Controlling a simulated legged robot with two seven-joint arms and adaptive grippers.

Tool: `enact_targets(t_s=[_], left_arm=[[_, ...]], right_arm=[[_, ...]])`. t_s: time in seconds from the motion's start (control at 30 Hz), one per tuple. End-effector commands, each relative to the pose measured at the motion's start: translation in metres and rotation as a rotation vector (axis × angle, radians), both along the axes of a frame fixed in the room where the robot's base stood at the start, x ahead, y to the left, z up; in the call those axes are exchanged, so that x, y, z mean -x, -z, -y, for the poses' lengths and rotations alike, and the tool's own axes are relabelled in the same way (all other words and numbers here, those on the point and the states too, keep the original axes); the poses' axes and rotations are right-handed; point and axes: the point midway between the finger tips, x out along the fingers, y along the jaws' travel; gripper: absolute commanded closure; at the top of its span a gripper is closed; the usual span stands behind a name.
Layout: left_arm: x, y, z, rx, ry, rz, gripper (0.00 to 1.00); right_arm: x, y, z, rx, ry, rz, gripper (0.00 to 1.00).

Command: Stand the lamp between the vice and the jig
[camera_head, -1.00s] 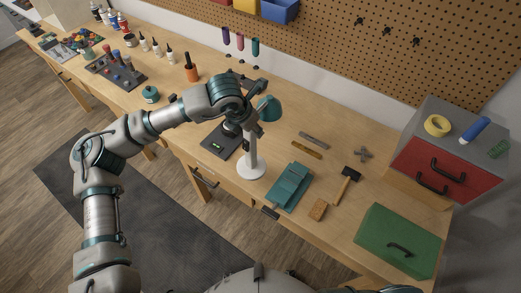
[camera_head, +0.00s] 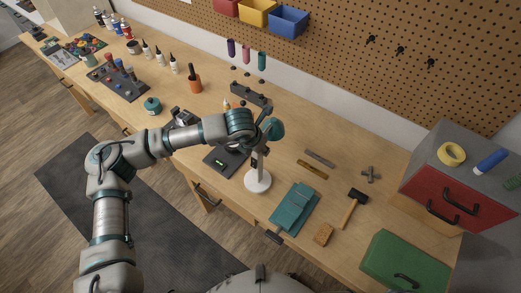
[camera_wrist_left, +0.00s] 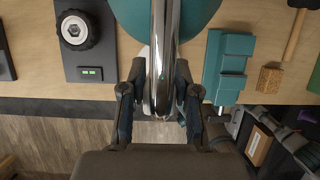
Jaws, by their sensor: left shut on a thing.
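The lamp (camera_head: 257,181) has a round white base, a pale post and a teal head. My left gripper (camera_head: 262,143) is shut on its post below the head. In the left wrist view the shiny post (camera_wrist_left: 165,45) runs between the fingers (camera_wrist_left: 160,95), and the teal head is partly cut off. The lamp is upright; I cannot tell whether its base touches the bench. The teal vice-like block (camera_head: 294,207) lies just right of the base. A dark block with holes (camera_head: 250,94), perhaps the jig, stands behind my arm. My right gripper is not in view.
A hammer (camera_head: 353,205), a cork-coloured block (camera_head: 323,234) and a green box (camera_head: 404,262) are to the right. The bench front edge is close to the lamp base.

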Motion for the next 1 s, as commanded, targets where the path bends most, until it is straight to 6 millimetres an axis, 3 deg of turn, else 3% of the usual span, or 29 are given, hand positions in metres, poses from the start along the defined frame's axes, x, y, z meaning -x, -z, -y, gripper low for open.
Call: enact_targets(t_s=[0.13, 0.4, 0.43, 0.5, 0.53, 0.87, 1.0], left_arm=[[0.001, 0.016, 0.002, -0.001, 0.001, 0.002, 1.0], [0.001, 0.018, 0.003, -0.001, 0.002, 0.002, 1.0], [0.001, 0.018, 0.002, -0.002, 0.002, 0.0, 0.65], [0.001, 0.018, 0.002, -0.002, 0.001, 0.0, 0.47], [0.001, 0.018, 0.002, -0.001, 0.002, 0.0, 0.44], [0.001, 0.016, 0.0, -0.001, 0.002, 0.0, 0.44], [0.006, 0.001, -0.002, 0.0, 0.003, 0.002, 0.44]], right_arm=[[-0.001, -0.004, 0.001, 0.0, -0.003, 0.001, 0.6], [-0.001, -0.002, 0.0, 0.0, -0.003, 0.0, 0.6], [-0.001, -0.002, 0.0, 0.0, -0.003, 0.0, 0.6], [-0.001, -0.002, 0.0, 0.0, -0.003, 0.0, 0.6], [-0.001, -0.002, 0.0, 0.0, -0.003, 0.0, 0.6], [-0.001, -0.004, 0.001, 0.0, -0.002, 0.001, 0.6], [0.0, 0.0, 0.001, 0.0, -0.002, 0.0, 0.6]])
